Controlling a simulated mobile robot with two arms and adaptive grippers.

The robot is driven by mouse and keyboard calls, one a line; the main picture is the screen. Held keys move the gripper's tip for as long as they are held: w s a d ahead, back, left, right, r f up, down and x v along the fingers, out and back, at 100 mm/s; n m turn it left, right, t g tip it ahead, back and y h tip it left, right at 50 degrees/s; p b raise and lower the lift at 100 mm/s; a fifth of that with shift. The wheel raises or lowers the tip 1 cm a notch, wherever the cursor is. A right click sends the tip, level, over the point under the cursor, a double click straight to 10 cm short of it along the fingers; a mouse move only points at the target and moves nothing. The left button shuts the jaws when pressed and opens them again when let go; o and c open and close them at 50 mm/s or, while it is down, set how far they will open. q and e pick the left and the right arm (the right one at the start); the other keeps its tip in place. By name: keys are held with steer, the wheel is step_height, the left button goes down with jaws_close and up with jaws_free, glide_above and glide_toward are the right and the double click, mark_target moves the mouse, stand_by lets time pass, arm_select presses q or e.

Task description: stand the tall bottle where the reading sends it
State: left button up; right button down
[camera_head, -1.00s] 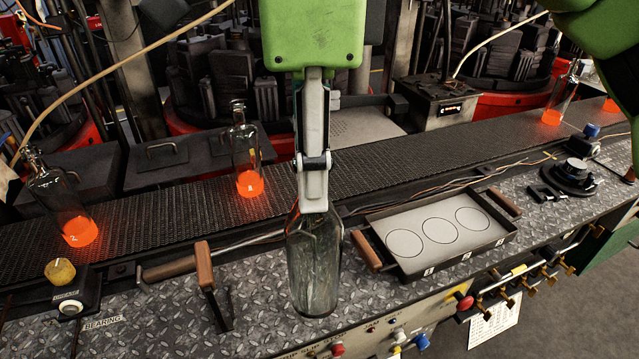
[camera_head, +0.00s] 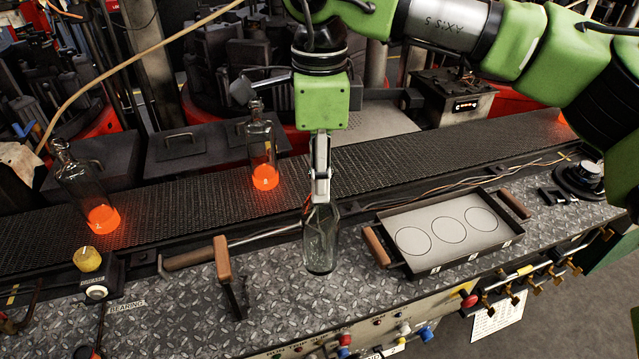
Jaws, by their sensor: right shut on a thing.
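My right gripper (camera_head: 321,192) is shut on the neck of a clear glass bottle (camera_head: 321,245), which hangs upright over the diamond-plate bench, left of the tray. I cannot tell whether its base touches the plate. A shallow grey tray (camera_head: 436,270) with wooden handles lies on the bench to the right. Its floor has three drawn circles in a row, all empty, with small number tags on the front wall. A box with a small lit orange display (camera_head: 466,104) stands behind the conveyor; its reading is too small to make out. My left gripper is not in view.
A dark mesh conveyor (camera_head: 200,205) runs behind the bench, carrying bottles with glowing bases (camera_head: 264,172) (camera_head: 100,215). A wooden-handled tool (camera_head: 223,262) stands left of the held bottle. A yellow knob (camera_head: 88,259) is at left. Valves line the front edge.

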step_height(320, 180, down, 2)
steer(key=shift+f, duration=0.25)
steer(key=shift+s+f, duration=0.1)
steer(key=shift+f, duration=0.05)
steer(key=c, duration=1.7)
jaws_free()
step_height(320, 180, up, 12)
steer(key=shift+r+b, duration=0.15)
steer(key=shift+b, duration=0.25)
